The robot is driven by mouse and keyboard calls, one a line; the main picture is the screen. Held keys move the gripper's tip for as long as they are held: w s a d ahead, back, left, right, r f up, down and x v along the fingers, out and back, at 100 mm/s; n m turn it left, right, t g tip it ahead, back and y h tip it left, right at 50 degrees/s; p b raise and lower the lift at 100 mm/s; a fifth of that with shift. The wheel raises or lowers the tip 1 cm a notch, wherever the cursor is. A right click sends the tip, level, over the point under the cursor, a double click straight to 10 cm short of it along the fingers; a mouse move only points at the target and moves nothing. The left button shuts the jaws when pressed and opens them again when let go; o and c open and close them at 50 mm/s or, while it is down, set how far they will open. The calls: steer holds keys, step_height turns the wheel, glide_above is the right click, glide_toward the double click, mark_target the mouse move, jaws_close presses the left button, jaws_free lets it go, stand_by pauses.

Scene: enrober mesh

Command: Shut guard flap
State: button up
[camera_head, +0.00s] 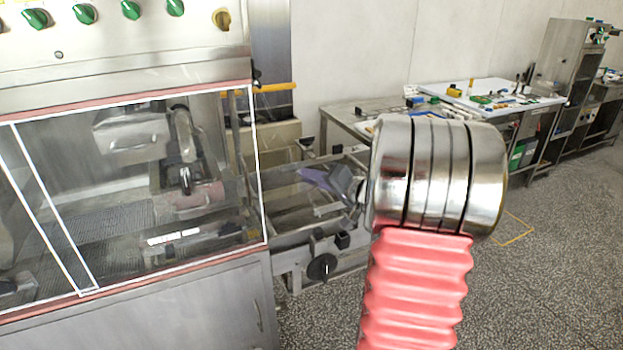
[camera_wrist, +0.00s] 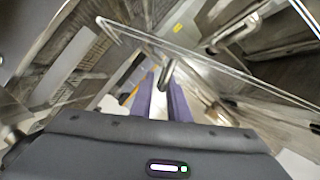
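The guard flap appears to be a clear panel with white edges (camera_head: 160,245) on the front of the steel machine in the head view. A clear sheet with a bright edge (camera_wrist: 215,62) crosses the wrist view above my fingers. I cannot tell from these frames how far the flap stands open. My gripper (camera_head: 312,178) is at the right end of the machine, beyond the panel's right edge. Its purple fingers (camera_wrist: 163,98) are apart in the wrist view. A short metal rod (camera_wrist: 167,73) shows by the fingertips; I cannot tell whether they touch it.
A metal frame with a black knob (camera_head: 322,267) sits below my gripper. A yellow bar (camera_head: 275,88) juts from the machine's right side. Green knobs (camera_head: 84,13) line the top panel. A table with tools (camera_head: 490,95) stands behind right. Speckled floor at right is clear.

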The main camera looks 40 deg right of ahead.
jaws_close()
steer(key=shift+f, duration=0.2)
stand_by(1.0)
